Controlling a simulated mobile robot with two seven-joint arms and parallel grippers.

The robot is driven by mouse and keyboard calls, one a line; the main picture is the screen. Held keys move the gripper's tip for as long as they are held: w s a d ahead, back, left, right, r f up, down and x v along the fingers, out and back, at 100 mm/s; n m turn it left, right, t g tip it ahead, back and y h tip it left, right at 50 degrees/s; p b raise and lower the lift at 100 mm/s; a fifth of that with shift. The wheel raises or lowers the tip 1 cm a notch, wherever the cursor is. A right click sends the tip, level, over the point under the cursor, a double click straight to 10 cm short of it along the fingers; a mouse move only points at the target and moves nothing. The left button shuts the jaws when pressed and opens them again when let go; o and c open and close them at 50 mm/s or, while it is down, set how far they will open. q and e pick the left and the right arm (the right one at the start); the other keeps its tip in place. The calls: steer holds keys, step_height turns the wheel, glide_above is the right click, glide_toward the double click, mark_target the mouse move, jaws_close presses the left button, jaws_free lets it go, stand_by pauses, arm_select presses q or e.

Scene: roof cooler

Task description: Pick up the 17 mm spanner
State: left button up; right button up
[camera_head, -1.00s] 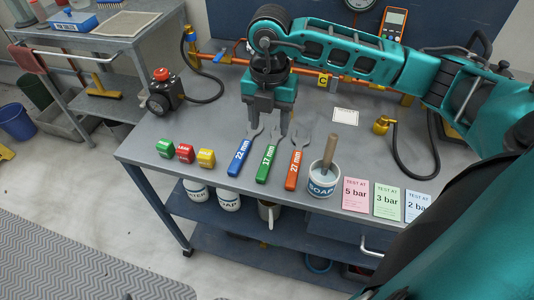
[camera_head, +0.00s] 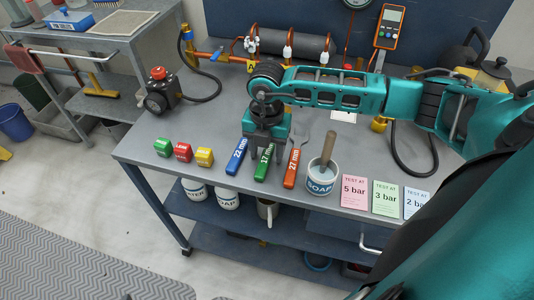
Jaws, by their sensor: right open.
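The green 17 mm spanner (camera_head: 264,162) lies on the grey bench between the blue 22 mm spanner (camera_head: 236,158) and the orange 27 mm spanner (camera_head: 293,165). Its green handle shows; its upper part is hidden behind my right gripper. My right gripper (camera_head: 264,152) points down, open, over the upper handle of the green spanner, with one finger on either side of it. I cannot tell whether the fingers touch it. My left gripper is not in view.
A soap pot (camera_head: 320,180) with a wooden-handled brush stands right of the spanners. Green, red and yellow blocks (camera_head: 183,152) sit to the left. Test cards (camera_head: 354,190) lie at the front right. A pipe rig (camera_head: 290,50) stands at the back.

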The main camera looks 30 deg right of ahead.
steer(key=shift+c, duration=0.4)
jaws_close()
steer(key=shift+r, duration=0.1)
